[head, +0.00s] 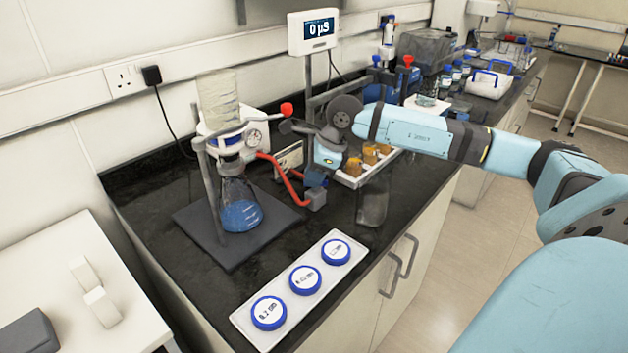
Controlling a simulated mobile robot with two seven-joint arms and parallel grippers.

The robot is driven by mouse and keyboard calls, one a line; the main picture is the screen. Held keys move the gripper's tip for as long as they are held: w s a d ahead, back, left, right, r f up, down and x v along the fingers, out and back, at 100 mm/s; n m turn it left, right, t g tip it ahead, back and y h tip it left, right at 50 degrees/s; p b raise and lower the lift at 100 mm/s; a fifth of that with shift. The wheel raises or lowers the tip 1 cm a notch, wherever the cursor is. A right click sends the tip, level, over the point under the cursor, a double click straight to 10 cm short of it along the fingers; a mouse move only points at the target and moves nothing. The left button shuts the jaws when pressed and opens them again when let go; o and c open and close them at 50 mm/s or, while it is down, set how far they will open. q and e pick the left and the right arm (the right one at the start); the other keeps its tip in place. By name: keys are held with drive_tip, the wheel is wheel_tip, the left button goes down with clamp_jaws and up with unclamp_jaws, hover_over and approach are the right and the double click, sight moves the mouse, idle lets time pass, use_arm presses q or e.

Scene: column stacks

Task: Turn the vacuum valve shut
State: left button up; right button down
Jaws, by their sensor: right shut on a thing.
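My right arm reaches in from the right, and its gripper (316,180) points down at the bench beside the filter setup. It is shut on the vacuum valve (316,199), a small grey block at the end of the red hose (288,182). The valve's handle is mostly hidden by the fingers, so its angle cannot be told. The hose runs left to the filter flask (240,214), which holds blue liquid and stands upright in a clamp. My left gripper is not in view.
A white tray (241,316) with three blue-rimmed round tins lies at the bench front. A clear bottle (372,207) stands right of the valve. A rack of amber-topped items (354,167) sits behind it. A meter display (313,31) stands above on a pole.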

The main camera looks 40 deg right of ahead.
drive_tip(key=m, duration=0.1)
drive_tip(key=m+h+b, duration=0.1)
drive_tip(key=m, duration=0.1)
drive_tip(key=m+t+b, duration=0.1)
drive_tip(key=shift+f+m+h, duration=0.25)
drive_tip(key=shift+m+h, duration=0.05)
drive_tip(key=shift+m+h+b, duration=0.7)
drive_tip(key=shift+m+b, duration=0.15)
drive_tip(key=shift+m, duration=1.15)
drive_tip(key=c, duration=1.2)
unclamp_jaws()
drive_tip(key=shift+d, duration=0.1)
drive_tip(key=shift+o, duration=0.2)
drive_tip(key=shift+r, duration=0.1)
drive_tip(key=p+v, duration=0.1)
drive_tip(key=v, duration=1.2)
drive_tip(key=shift+s+r, duration=0.2)
drive_tip(key=shift+r, duration=0.15)
